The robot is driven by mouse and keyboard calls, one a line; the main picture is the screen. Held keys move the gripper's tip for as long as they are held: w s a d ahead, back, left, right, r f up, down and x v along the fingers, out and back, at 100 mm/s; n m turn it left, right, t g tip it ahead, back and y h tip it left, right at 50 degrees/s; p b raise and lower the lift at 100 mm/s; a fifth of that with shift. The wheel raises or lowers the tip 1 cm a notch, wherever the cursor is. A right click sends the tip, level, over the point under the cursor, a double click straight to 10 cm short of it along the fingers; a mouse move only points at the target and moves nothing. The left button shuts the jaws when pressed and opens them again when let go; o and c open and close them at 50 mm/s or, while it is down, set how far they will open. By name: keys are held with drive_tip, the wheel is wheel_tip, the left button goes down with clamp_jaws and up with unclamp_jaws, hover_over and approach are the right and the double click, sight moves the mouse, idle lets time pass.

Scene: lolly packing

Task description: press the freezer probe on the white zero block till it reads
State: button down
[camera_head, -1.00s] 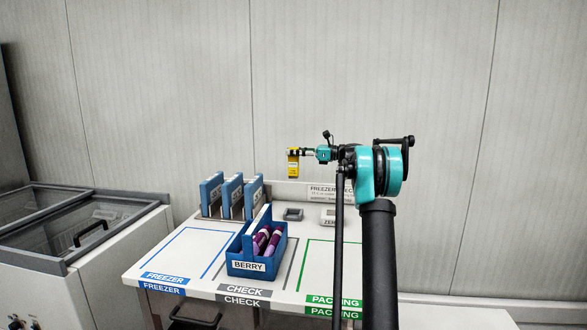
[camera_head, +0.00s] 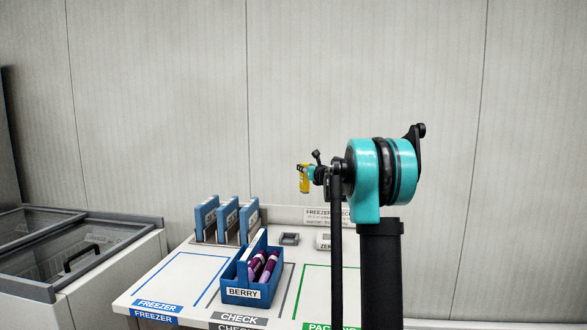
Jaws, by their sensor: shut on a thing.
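My gripper (camera_head: 304,170) is small in the view, above the back of the table, and is shut on the yellow freezer probe (camera_head: 304,184). The probe hangs down from the gripper and is in the air, well clear of the table in the picture. The white zero block (camera_head: 324,242) stands at the back of the table, below and a little right of the probe in the picture. Its label begins "ZER"; my arm hides its right part. The probe's tip and any display reading are too small to make out.
A blue BERRY crate (camera_head: 236,282) with purple lollies (camera_head: 270,266) stands on the CHECK area. Blue upright panels (camera_head: 228,221) stand at the back left. A small grey holder (camera_head: 289,239) sits left of the zero block. A freezer chest (camera_head: 115,275) is at the left.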

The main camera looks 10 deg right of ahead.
drive_tip(key=s+d+f+m+h, duration=0.2)
drive_tip(key=s+d+m+h, duration=0.4)
drive_tip(key=s+d+h, duration=0.35)
wheel_tip(320, 180, down, 13)
drive_tip(key=shift+a+f, duration=0.2)
drive_tip(key=shift+a, duration=0.2)
idle(0.3)
drive_tip(key=shift+f, duration=0.7)
idle(2.6)
idle(1.3)
wheel_tip(320, 180, up, 14)
idle(1.2)
